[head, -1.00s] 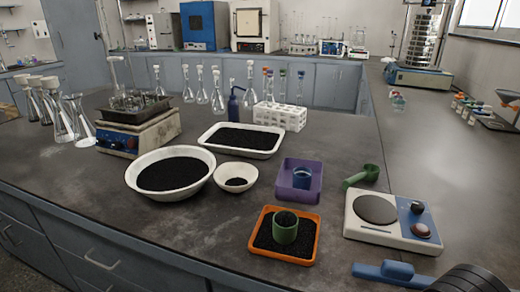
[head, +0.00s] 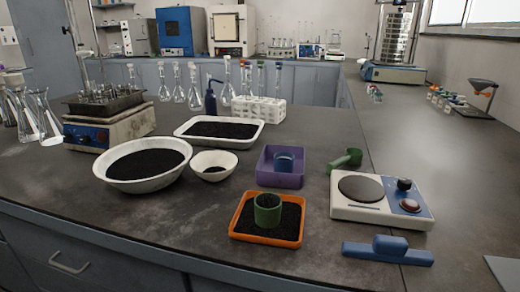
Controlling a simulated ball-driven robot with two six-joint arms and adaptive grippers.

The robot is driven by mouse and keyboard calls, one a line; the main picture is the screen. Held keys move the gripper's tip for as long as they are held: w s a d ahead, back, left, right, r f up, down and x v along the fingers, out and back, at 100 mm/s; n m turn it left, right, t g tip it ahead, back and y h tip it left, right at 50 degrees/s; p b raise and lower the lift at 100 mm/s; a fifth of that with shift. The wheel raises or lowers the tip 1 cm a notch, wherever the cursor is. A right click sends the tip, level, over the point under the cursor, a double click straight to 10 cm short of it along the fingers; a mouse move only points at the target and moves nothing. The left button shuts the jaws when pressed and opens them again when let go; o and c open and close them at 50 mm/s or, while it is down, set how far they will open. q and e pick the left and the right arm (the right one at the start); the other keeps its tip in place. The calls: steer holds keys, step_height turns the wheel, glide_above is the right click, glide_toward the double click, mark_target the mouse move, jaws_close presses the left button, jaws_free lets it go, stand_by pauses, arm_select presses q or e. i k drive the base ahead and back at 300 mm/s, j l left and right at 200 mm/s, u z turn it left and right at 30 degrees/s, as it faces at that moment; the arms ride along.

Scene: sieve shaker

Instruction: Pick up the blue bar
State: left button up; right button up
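A raised blue block (head: 390,243) sits on the middle of the bar like a grip. The whole bar is visible and nothing touches it from above. Neither of my grippers is in the head view.
Left of the bar is an orange tray (head: 268,238) of black grains with a green cup (head: 267,209) in it. A purple tray (head: 280,178) and a green scoop (head: 346,160) lie behind. A grey flat piece (head: 504,272) is at the lower right. The bench right of the balance is clear.

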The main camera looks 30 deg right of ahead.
mark_target(385, 249)
steer(key=z, duration=1.65)
